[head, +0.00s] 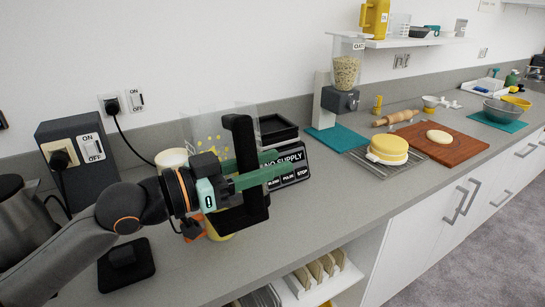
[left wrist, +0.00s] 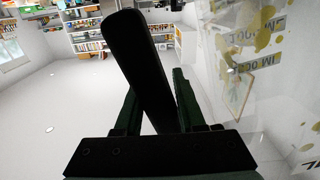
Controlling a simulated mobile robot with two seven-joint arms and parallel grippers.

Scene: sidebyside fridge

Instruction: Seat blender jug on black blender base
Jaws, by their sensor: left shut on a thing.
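The blender jug (head: 208,128) is clear with yellow specks and a black handle (head: 243,135). My left gripper (head: 262,175) is shut on this handle. In the left wrist view the handle (left wrist: 140,65) stands tilted between the green fingers (left wrist: 180,105), and the clear jug wall (left wrist: 245,70) fills the right side. My right gripper is out of view.
A socket box (head: 82,150) with a switch and a steel vessel (head: 22,215) stand at the left. A black square pad (head: 127,268) lies in front. A cereal dispenser (head: 345,85), wire rack (head: 378,168) and wooden board (head: 440,142) are further right. The counter before the base is clear.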

